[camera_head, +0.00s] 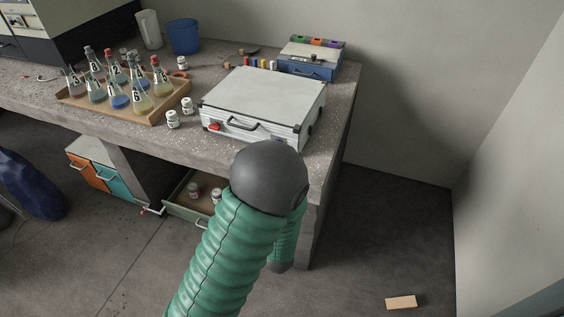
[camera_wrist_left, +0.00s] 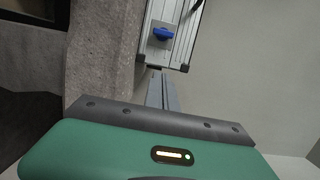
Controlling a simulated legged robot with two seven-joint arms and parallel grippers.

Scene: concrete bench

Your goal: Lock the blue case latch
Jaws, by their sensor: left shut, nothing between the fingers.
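The silver case (camera_head: 262,97) lies shut on the bench near its right end, with a dark handle (camera_head: 242,125) and a red latch (camera_head: 214,127) on its front. The blue latch (camera_wrist_left: 162,33) shows in the left wrist view on the case's ribbed side (camera_wrist_left: 180,55). Whether it is locked I cannot tell. My left gripper (camera_wrist_left: 156,74) is shut and empty, its tips pointing toward the case just short of the blue latch, apparently not touching it. In the head view my green arm hides this gripper. My right gripper is not in view.
A wooden tray (camera_head: 168,112) of several flasks stands left of the case, with white jars (camera_head: 173,119) between. A blue box (camera_head: 309,62) and blue cup (camera_head: 184,37) stand behind. An open drawer (camera_head: 184,208) is below the bench. The floor at right is mostly clear.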

